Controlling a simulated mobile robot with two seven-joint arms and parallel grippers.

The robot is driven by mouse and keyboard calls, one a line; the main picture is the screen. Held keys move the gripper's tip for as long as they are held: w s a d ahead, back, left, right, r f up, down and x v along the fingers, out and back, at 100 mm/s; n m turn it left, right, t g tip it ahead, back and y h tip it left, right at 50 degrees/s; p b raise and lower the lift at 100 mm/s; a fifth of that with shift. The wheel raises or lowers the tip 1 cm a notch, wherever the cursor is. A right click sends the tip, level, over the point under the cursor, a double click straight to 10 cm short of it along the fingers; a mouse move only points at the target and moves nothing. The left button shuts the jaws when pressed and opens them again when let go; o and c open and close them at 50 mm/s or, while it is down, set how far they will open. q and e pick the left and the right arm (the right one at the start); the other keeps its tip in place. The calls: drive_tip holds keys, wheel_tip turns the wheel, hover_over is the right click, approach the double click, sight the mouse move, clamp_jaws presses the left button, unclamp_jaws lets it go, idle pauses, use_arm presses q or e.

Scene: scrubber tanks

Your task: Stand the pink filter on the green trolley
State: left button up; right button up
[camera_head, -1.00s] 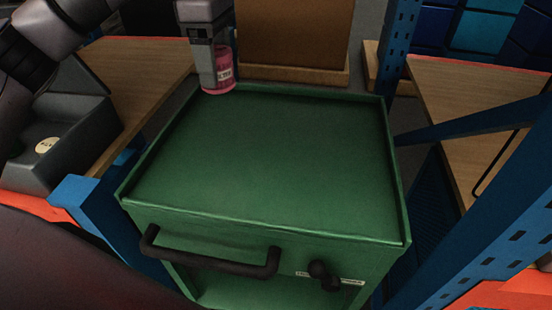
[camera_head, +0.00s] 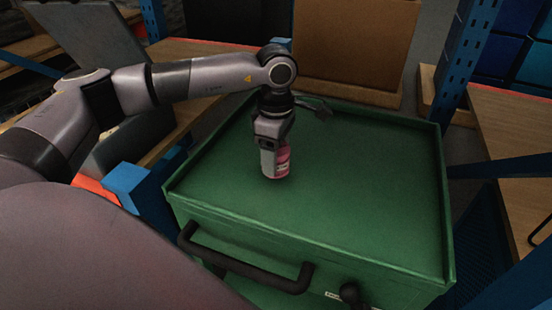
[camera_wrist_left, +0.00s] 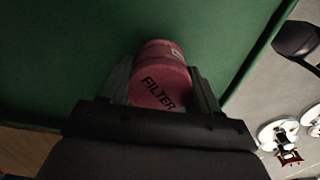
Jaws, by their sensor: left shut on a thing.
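The pink filter (camera_head: 283,162) is a small pink cylinder with a pale label. My left gripper (camera_head: 273,160) is shut on it and points down over the left part of the green trolley's top (camera_head: 350,200). The filter looks upright, at or just above the trolley surface; I cannot tell whether it touches. In the left wrist view the filter (camera_wrist_left: 160,75) shows the word FILTER on its end, between the two fingers (camera_wrist_left: 165,88), with the green top (camera_wrist_left: 60,60) behind. My right gripper is not in view.
The trolley's top is otherwise bare, with a low raised rim and a black handle (camera_head: 240,265) in front. A cardboard box (camera_head: 355,40) stands behind it. Blue rack posts (camera_head: 468,60) and wooden shelves (camera_head: 515,130) flank it.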

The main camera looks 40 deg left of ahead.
use_arm(q)
drive_tip(key=shift+f, duration=0.9)
drive_tip(key=shift+f, duration=0.2)
drive_tip(key=o, duration=1)
drive_tip(key=shift+o, duration=0.2)
wheel_tip(320, 180, up, 12)
drive_tip(key=shift+r, duration=0.25)
drive_tip(key=shift+f, duration=0.1)
